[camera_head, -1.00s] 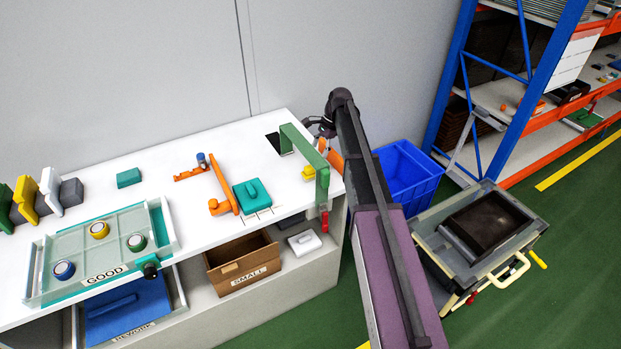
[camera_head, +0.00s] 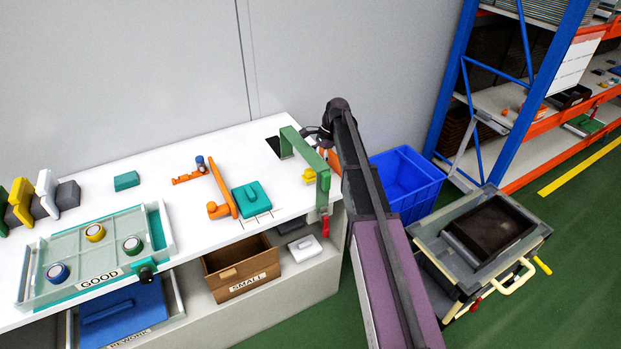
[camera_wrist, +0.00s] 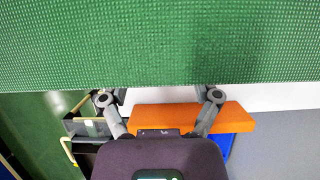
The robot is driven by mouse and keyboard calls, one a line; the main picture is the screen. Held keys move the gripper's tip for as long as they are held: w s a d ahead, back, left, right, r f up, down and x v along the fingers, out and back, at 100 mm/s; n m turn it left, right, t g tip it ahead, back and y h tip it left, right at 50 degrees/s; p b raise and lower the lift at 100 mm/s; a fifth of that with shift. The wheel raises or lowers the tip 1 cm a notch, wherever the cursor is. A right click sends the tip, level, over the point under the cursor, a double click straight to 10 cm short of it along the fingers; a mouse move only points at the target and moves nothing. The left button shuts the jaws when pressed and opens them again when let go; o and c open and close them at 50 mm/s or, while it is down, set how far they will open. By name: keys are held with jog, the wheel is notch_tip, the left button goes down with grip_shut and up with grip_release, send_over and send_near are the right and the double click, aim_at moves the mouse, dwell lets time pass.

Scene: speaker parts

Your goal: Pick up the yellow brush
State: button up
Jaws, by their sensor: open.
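A yellow slanted piece (camera_head: 21,200) stands at the far left of the white bench, between a green and a white one; it may be the yellow brush, but bristles are not clear. A small yellow object (camera_head: 309,175) also sits by the green arch (camera_head: 307,152) at the bench's right end; I cannot tell what it is. My gripper (camera_head: 315,130) is beside the arch, partly hidden by my arm. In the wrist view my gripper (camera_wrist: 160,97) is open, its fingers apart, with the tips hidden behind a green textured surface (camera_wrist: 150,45). No yellow brush shows between them.
The GOOD tray (camera_head: 38,291) holds several round parts. Orange fixtures (camera_head: 222,190) and a teal block (camera_head: 250,198) occupy mid-bench. A blue bin (camera_head: 425,200), cart (camera_head: 440,245) and blue rack (camera_head: 468,65) stand right.

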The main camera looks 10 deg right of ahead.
aim_at(313, 175)
jog(key=shift+b+x, duration=1.95)
jog(key=shift+x, duration=0.4)
jog(key=shift+s+r, duration=0.1)
grip_shut()
